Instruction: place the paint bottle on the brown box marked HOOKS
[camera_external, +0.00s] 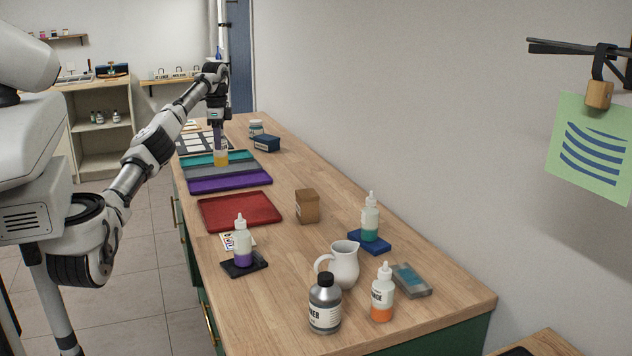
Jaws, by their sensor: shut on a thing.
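My gripper (219,148) points down over the far part of the bench. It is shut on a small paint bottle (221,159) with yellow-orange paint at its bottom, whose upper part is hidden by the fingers. The bottle shows in front of the teal and grey trays; I cannot tell whether it touches one. The small brown box (308,207) stands on the bench nearer the camera, right of the red tray, with a pale label on its left side too small to read. Its top looks bare.
Purple (230,180) and red (240,211) trays lie between gripper and camera. Nearer stand a purple-paint bottle (242,246), a green-paint bottle (370,219), a white jug (344,265), a dark-capped bottle (325,306) and an orange-paint bottle (383,294). A navy box (266,143) sits farther back.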

